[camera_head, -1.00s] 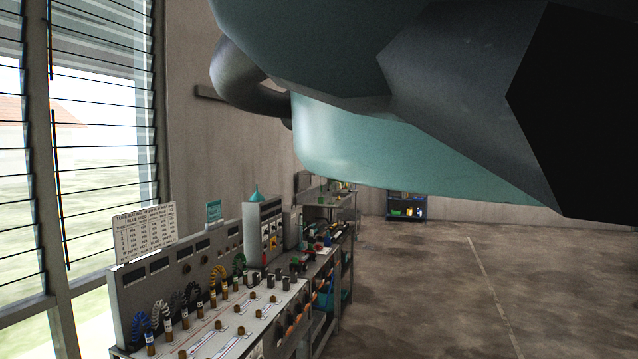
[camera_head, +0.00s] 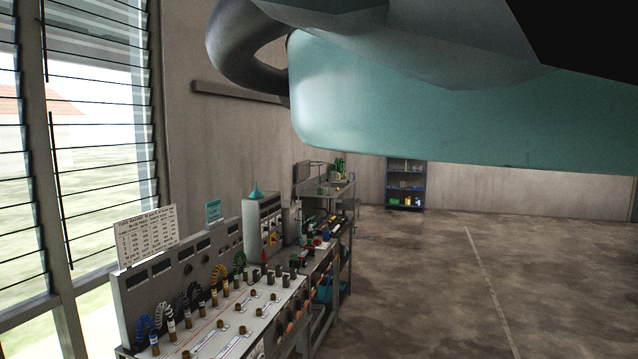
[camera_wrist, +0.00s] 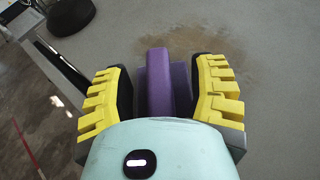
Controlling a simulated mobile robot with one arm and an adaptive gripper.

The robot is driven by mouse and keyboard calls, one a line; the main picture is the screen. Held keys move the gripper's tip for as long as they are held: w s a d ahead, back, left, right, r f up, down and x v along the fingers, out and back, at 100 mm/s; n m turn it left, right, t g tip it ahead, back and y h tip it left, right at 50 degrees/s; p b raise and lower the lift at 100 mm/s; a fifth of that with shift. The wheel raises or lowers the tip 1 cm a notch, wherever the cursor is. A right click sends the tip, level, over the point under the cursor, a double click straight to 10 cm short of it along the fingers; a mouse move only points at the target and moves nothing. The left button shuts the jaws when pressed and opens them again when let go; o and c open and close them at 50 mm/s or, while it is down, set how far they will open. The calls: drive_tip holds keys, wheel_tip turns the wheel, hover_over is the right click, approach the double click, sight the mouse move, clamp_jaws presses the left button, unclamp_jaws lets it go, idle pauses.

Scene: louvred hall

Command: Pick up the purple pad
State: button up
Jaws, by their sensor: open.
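The purple pad (camera_wrist: 158,88) is in the wrist view, a purple block with a raised ridge on a grey surface (camera_wrist: 262,45). My gripper (camera_wrist: 160,72) has yellow ribbed fingers, one on each side of the pad in the picture. The fingers are open. The right finger looks close to the pad's darker side; I cannot tell whether it touches. The pad's near end is hidden behind the teal gripper body. Neither the pad nor the gripper's fingers can be made out in the head view.
A workbench with a control panel (camera_head: 190,265) and several knobs and coiled cables stands at left by the louvred window (camera_head: 100,130). A blue shelf (camera_head: 405,185) stands at the far wall. The floor at right is open. A black round object (camera_wrist: 70,15) lies upper left.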

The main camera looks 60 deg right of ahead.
drive_tip(key=shift+a, duration=0.15)
clamp_jaws()
idle(0.5)
drive_tip(key=shift+f, duration=0.1)
